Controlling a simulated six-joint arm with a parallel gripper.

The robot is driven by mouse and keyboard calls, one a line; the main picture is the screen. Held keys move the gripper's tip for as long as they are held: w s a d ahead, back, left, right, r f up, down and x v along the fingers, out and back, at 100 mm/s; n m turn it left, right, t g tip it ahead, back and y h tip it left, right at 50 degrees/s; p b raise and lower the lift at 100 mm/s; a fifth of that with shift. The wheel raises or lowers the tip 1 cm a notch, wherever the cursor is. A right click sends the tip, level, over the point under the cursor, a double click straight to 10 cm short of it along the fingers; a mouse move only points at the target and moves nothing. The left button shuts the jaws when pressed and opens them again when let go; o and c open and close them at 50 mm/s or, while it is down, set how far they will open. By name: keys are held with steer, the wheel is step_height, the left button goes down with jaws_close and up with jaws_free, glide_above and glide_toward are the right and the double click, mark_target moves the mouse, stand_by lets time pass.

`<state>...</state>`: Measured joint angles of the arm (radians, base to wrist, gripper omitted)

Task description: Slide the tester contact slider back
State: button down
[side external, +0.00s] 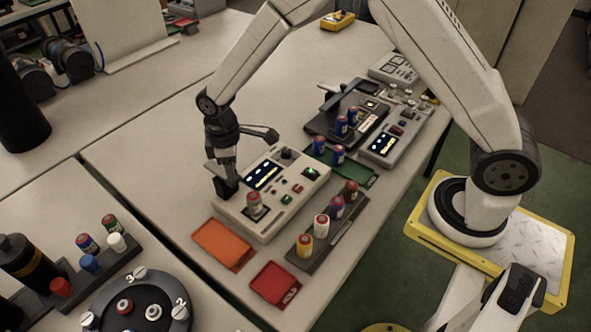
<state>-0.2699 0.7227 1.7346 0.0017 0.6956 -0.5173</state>
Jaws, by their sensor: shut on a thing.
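The tester (283,207) is a light grey box with a lit dark display, coloured buttons and a small green screen. A red-topped grey cylinder (255,205) stands upright at its front left. My gripper (226,186) points down at the tester's left edge, just left of and behind that cylinder. It is shut on a dark part there, which appears to be the contact slider. The fingers and the slider merge in the picture, so the slider's exact position is hard to see.
An orange tray (222,243) and a red tray (274,284) lie in front. A dark rack (327,246) with several cylinders stands to the right. A second device (388,146) and a green tray (357,176) are behind. A round dial (140,306) is front left.

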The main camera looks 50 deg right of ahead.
steer(key=shift+w+r, duration=0.1)
steer(key=shift+w, duration=0.2)
steer(key=c, duration=0.5)
jaws_free()
steer(key=shift+c, duration=0.2)
steer(key=shift+o, duration=0.6)
steer(key=shift+s, duration=0.1)
steer(key=shift+r, duration=3.85)
steer(key=shift+d, duration=0.1)
steer(key=s+d+m+t, duration=0.2)
steer(key=s+d+m, duration=0.7)
steer(key=s, duration=0.8)
steer(key=d, duration=0.3)
steer(key=shift+s+d+t, duration=0.15)
steer(key=shift+s+t, duration=0.05)
steer(key=shift+t, duration=0.2)
